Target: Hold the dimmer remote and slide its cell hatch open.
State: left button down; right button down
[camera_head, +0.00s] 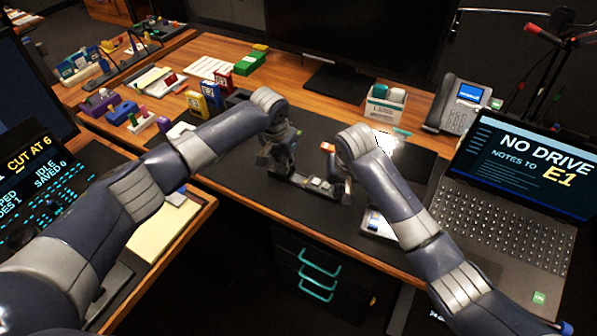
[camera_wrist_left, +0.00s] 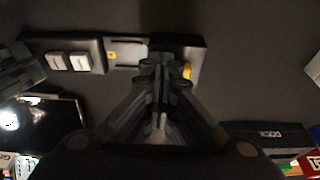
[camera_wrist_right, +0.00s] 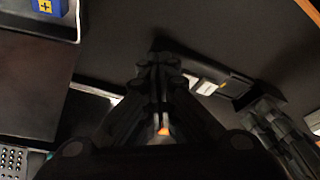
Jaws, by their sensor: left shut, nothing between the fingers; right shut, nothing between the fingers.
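The dimmer remote (camera_head: 318,184), a long dark bar with pale buttons, lies on the dark desk mat between my grippers. In the left wrist view the remote (camera_wrist_left: 88,40) shows two pale buttons, a grey plate with a yellow mark that looks like the cell hatch (camera_wrist_left: 125,52), and a small yellow-orange part beside the fingertips. My left gripper (camera_wrist_left: 162,66) is shut and empty, its tips over the remote beside the plate; contact is unclear. My right gripper (camera_wrist_right: 158,66) is shut and empty, near the remote's button end (camera_wrist_right: 165,46); contact is unclear.
A laptop (camera_head: 520,165) and a desk phone (camera_head: 461,105) stand at the right. Coloured blocks and holders crowd the left. The mat (camera_head: 240,180) around the remote is mostly clear; its front edge is near.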

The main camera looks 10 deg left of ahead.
pick_arm(q)
jog(key=shift+s+d+r, duration=0.1)
jog(key=shift+d+r, duration=0.05)
jog(key=shift+r, duration=1.1)
jog(key=shift+d+r, duration=0.15)
jog(key=shift+r, duration=1.05)
pick_arm(e)
jog(key=shift+s+f, duration=0.2)
jog(key=shift+f, duration=0.2)
jog(key=shift+a, duration=0.1)
